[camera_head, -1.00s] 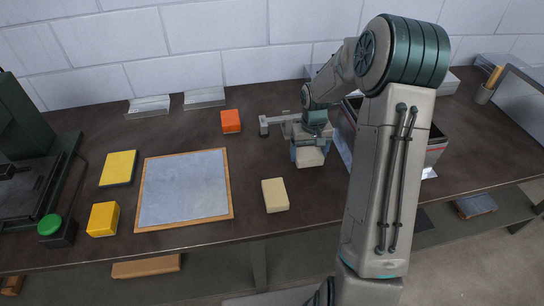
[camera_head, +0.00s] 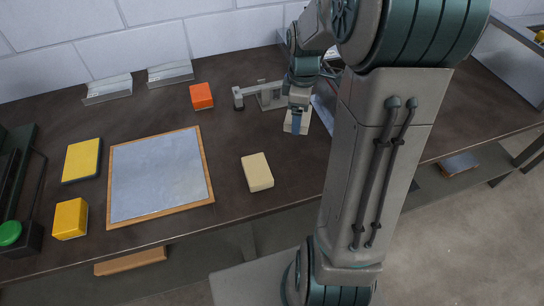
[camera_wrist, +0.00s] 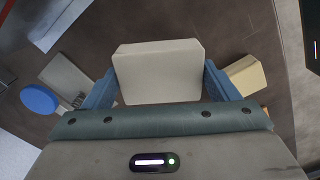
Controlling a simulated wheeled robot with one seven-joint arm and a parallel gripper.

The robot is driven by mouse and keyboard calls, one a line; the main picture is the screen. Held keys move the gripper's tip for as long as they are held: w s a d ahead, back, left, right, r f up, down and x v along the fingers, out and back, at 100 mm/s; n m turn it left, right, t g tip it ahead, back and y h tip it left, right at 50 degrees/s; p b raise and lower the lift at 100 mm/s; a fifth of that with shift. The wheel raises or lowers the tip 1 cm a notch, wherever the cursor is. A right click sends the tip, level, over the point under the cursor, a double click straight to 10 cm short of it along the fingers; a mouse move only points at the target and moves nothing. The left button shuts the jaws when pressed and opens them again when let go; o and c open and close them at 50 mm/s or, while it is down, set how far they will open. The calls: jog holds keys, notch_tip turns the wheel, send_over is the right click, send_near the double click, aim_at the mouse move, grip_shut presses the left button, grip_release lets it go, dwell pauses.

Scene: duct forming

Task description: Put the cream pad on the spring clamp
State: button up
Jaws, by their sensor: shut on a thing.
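My gripper (camera_head: 297,119) is shut on a pale cream pad (camera_wrist: 158,72), with a blue finger on each side of it. The pad also shows in the head view (camera_head: 290,127), partly behind a finger, above the table. The grey device with a level arm and a dark knob seems to be the spring clamp (camera_head: 268,96). It stands just left of and behind my gripper. In the wrist view its grey plate (camera_wrist: 64,78) and blue disc (camera_wrist: 38,99) show left of the held pad. The pad and clamp look apart.
A pale yellow block (camera_head: 257,172) lies near the table's front edge. An orange block (camera_head: 201,96), a yellow pad (camera_head: 82,159), an amber block (camera_head: 70,219) and a wood-framed grey board (camera_head: 205,165) lie further left. Metal brackets (camera_head: 107,89) stand by the wall.

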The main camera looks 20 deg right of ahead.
jog(key=s+r+n+b, duration=0.3)
jog(key=s+n, duration=0.5)
jog(key=n, duration=0.3)
send_over(293, 137)
notch_tip(293, 137, down, 7)
jog(key=shift+f, duration=2.1)
jog(key=shift+f, duration=0.2)
jog(key=o, duration=0.9)
jog(key=shift+r, duration=0.1)
